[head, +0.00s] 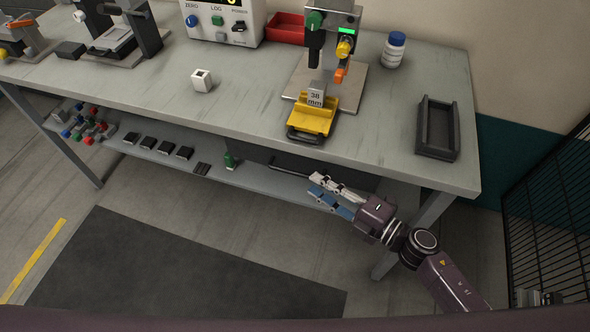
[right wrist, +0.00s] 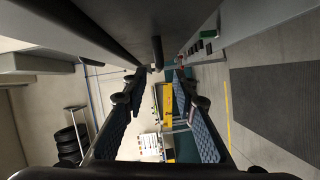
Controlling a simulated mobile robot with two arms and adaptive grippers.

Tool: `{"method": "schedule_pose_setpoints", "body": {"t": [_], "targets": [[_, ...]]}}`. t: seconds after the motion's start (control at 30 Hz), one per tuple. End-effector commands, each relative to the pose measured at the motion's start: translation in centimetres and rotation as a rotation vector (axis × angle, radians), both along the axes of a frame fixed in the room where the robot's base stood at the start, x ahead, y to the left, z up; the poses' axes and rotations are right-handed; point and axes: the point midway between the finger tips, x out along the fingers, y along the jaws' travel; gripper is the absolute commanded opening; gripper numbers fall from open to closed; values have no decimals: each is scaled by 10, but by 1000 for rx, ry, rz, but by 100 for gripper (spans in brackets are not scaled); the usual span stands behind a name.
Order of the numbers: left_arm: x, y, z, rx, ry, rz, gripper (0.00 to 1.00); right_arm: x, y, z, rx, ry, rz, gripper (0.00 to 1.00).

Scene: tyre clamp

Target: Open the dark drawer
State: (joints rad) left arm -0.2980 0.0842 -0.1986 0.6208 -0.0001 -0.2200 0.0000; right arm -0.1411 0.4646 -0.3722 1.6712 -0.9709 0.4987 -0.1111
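The dark drawer (head: 345,175) sits under the front edge of the workbench, right of the middle, and looks shut. Its dark bar handle (head: 288,169) runs along the front, just left of my right fingertips. In the right wrist view the dark drawer (right wrist: 125,22) fills the top, and a dark bar points down towards the gap between the fingers. My right gripper (head: 313,184) is open, with its fingers apart and nothing held. It is close to the handle; I cannot tell whether it touches it. My left gripper is not in view.
The workbench top (head: 240,110) overhangs the drawer. A lower shelf (head: 205,172) holds several dark parts and a green item (head: 231,161). A bench leg (head: 410,235) stands by my right arm. A dark floor mat (head: 180,275) lies in front, with clear floor around it.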

Motion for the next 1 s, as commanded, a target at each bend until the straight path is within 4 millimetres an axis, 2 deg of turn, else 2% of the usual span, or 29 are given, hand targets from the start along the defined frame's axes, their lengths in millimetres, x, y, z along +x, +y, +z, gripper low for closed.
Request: {"method": "schedule_pose_setpoints", "body": {"t": [0.4, 0.6, 0.83, 1.0], "targets": [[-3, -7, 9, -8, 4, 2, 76, 40, 47, -4, 4, 2, -2, 26], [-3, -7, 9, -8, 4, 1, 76, 47, 56, -6, 1, 3, -2, 26], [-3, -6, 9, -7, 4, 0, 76, 47, 56, -6, 1, 3, -2, 26], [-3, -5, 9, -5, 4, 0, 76, 47, 56, -6, 1, 3, -2, 7]]}}
